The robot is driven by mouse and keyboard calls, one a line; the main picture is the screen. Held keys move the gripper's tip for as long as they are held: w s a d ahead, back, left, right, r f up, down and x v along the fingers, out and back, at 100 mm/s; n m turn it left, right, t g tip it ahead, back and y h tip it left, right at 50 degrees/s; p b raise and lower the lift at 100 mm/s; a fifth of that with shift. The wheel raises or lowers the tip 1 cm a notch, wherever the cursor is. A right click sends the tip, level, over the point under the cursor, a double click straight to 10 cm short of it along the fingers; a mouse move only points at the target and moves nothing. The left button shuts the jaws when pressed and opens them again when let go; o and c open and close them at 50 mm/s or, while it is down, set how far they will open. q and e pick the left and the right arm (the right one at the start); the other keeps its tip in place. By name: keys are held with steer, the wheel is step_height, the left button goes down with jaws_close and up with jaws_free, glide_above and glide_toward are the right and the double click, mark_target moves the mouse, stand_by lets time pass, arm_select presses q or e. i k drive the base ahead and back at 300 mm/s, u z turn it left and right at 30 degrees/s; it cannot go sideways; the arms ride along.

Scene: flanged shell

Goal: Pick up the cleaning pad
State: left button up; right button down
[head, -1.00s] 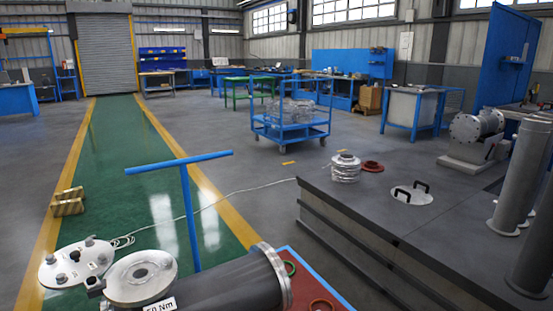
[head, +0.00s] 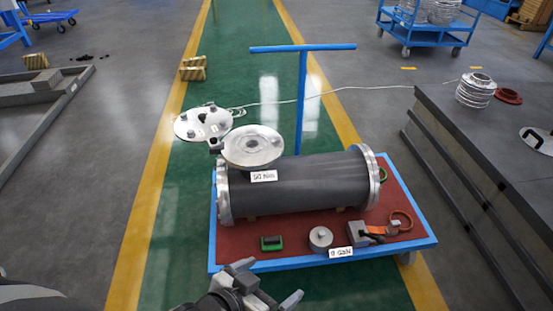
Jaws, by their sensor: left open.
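A small green pad with a dark middle (head: 271,243), which looks like the cleaning pad, lies on the red top of the blue cart (head: 330,254), near its front left edge. My left gripper (head: 268,284) is at the bottom of the head view, in front of the cart and apart from the pad. Its two fingers are spread and nothing is between them. My right gripper is not in view.
A dark flanged shell (head: 300,188) lies across the cart behind the pad. A round grey weight (head: 320,238) and an orange strap with a metal buckle (head: 375,232) lie right of the pad. A dark workbench (head: 480,175) stands at right.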

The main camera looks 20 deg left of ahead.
mark_target(270, 244)
steer(key=u, duration=0.1)
steer(key=k, duration=0.25)
steer(key=u, duration=1.5)
steer(key=i, duration=0.5)
steer(key=z, duration=1.05)
steer(key=k, duration=0.5)
